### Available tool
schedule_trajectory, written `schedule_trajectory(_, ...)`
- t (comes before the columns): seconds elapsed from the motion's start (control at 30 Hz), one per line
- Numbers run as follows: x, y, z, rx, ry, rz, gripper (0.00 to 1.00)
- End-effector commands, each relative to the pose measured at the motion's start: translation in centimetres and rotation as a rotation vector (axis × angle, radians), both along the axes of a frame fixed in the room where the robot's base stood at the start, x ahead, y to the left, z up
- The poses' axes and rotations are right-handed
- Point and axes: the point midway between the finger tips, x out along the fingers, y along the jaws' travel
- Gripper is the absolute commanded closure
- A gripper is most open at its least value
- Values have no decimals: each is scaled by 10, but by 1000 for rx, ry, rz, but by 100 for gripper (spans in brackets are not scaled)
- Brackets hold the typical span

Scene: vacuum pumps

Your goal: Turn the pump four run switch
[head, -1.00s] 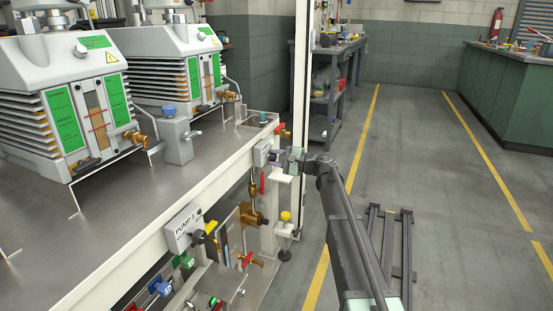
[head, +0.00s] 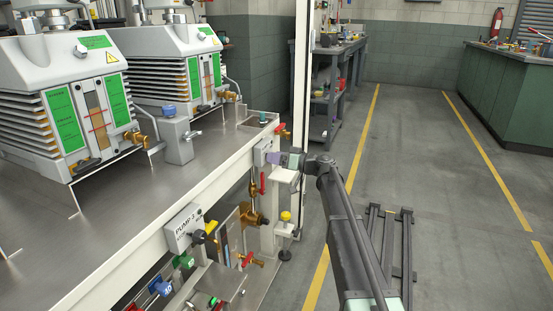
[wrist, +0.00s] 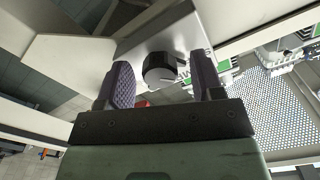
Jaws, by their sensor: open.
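The pump four run switch is a round black knob (wrist: 160,68) on a light grey box in the wrist view. In the head view this box (head: 262,151) is on the bench's far front corner, and its face is turned away, so its label cannot be read. My gripper (wrist: 161,80) is open, with one dark ridged finger on each side of the knob. Gaps show between the fingers and the knob; whether either touches it is unclear. In the head view my gripper (head: 276,158) is just right of the box.
A PUMP 3 switch box (head: 185,228) is nearer on the bench front. A red-handled valve (head: 262,183) and brass fittings (head: 250,217) are below the gripper. A white post (head: 301,75) rises behind. The floor to the right is largely clear.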

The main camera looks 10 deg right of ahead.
Motion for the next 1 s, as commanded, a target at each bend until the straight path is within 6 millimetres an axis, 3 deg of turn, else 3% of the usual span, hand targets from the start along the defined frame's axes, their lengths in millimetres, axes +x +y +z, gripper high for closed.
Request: schedule_trajectory(1.0, -13, -23, 0, 0, 1, -1, 39)
